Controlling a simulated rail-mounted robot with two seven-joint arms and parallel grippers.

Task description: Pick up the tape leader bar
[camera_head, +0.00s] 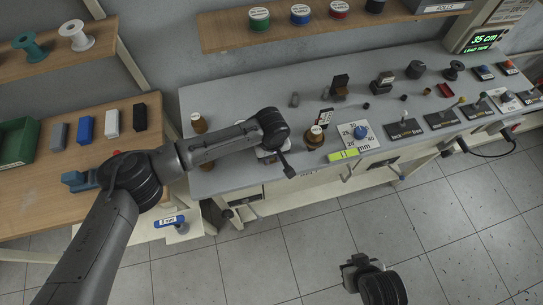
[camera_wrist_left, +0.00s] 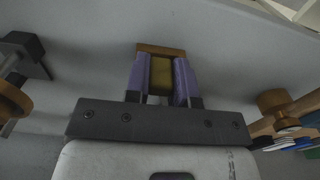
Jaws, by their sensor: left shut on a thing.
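My left gripper (camera_wrist_left: 161,75) has two purple fingers, shut on a small ochre-brown piece with a wider brown end (camera_wrist_left: 161,49). This appears to be the tape leader bar; most of it is hidden between the fingers. In the head view my left arm reaches over the left part of the grey bench, and its wrist hides the fingers and the held piece. My right gripper (camera_head: 358,270) is low in the head view, over the tiled floor and away from the bench; its fingers are too unclear to read.
The grey bench (camera_head: 235,100) carries a brown knobbed post (camera_head: 199,124), another (camera_head: 315,134), a dial plate with a blue knob (camera_head: 361,132) and several dark blocks. A wooden table (camera_head: 87,155) with coloured blocks stands left. A spool shelf (camera_head: 330,28) hangs above.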

